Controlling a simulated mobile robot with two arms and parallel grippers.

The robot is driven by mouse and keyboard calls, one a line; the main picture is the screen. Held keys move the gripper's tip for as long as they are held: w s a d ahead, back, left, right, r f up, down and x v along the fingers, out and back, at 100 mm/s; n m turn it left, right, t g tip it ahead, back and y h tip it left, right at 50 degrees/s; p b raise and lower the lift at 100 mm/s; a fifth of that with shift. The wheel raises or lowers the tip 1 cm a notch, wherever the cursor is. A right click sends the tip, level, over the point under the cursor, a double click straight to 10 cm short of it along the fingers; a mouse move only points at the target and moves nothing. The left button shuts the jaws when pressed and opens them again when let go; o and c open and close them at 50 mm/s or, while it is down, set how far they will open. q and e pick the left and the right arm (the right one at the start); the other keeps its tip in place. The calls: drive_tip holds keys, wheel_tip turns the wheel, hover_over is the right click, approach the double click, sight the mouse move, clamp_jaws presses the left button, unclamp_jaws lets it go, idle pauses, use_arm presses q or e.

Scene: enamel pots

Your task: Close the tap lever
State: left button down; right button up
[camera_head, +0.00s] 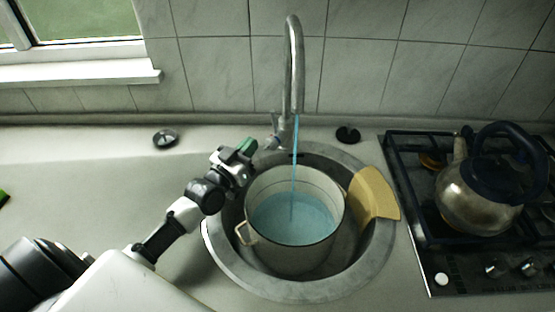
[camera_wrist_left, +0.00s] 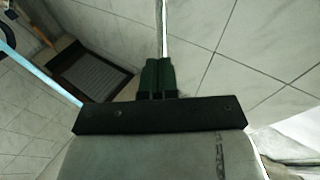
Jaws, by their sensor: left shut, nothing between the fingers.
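The tap (camera_head: 294,70) rises behind the sink, and a blue stream of water (camera_head: 295,150) runs from its spout into a cream enamel pot (camera_head: 293,218). The tap lever (camera_head: 273,124) is at the left of the tap's base. My left gripper (camera_head: 250,147) is just below and left of the lever, above the sink's back-left rim. It is shut and empty; its dark fingertips (camera_wrist_left: 157,75) are together in the left wrist view. I cannot tell whether they touch the lever. The blue stream also shows in that view (camera_wrist_left: 45,75). My right gripper is not in view.
The pot stands in the round metal sink (camera_head: 345,270). A yellowish board (camera_head: 374,194) lies on the sink's right rim. A kettle (camera_head: 480,190) stands on the stove (camera_head: 430,245) at right. A drain plug (camera_head: 165,138) and a dark knob-like item (camera_head: 347,134) lie on the counter.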

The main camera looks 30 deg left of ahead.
sight(274, 123)
use_arm(q)
drive_tip(key=s+d+f+n+y+b, duration=0.1)
drive_tip(key=s+n+y, duration=0.25)
drive_tip(key=n, duration=0.75)
drive_tip(key=s+n+y, duration=0.2)
drive_tip(key=n+y, duration=0.3)
drive_tip(key=n, duration=0.7)
drive_tip(key=shift+g+h, duration=0.25)
drive_tip(key=shift+g, duration=0.05)
drive_tip(key=d+x, duration=0.1)
drive_tip(key=x, duration=0.3)
drive_tip(key=d+x, duration=0.1)
drive_tip(key=x, duration=0.3)
drive_tip(key=w+d+p+x, duration=0.1)
drive_tip(key=x, duration=0.4)
drive_tip(key=shift+s+f, duration=0.1)
drive_tip(key=shift+f, duration=0.05)
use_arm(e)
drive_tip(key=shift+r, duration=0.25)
